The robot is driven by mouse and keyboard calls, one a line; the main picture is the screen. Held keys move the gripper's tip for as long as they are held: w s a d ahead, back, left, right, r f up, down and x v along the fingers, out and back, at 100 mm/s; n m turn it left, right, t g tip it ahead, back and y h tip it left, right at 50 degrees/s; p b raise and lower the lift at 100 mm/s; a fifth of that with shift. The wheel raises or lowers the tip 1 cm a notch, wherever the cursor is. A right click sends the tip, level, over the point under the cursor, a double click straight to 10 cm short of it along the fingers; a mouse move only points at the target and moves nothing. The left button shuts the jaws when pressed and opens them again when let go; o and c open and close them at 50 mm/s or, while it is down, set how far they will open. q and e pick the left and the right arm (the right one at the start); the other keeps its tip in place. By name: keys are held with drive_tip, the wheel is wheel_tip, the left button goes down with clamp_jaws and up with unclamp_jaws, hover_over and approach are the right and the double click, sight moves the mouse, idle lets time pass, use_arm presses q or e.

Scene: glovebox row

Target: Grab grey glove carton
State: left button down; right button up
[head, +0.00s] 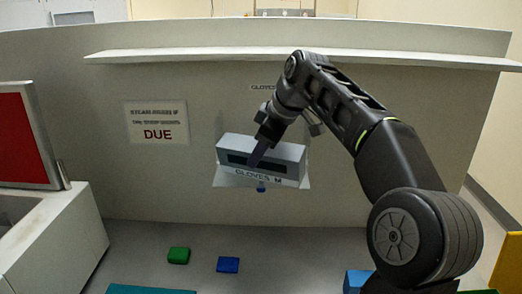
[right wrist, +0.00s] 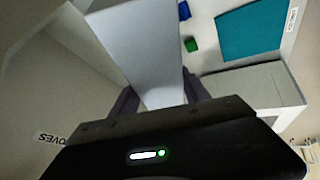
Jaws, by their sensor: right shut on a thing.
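The grey glove carton (head: 286,155) is at the middle of the head view, in front of the grey wall panel. It is a long box with a dark slot and the label "GLOVES M" along its lower front. My right gripper (head: 262,150) comes down on it from above and is shut on it, with one finger across its front. In the right wrist view the carton (right wrist: 140,45) runs up from between the fingers of my right gripper (right wrist: 160,100). A pale holder (head: 228,178) shows behind and below the carton; whether they touch is unclear. My left gripper is out of view.
A white shelf (head: 200,55) runs along the panel above. A green block (head: 179,255) and a blue block (head: 228,265) lie below on the grey surface. A red-faced board (head: 20,140) stands at left on a white box (head: 60,235). A "DUE" sign (head: 157,122) hangs on the panel.

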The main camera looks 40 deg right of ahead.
drive_tip(key=shift+s+a+b, duration=0.3)
drive_tip(key=shift+s+a, duration=0.7)
drive_tip(key=shift+s, duration=0.15)
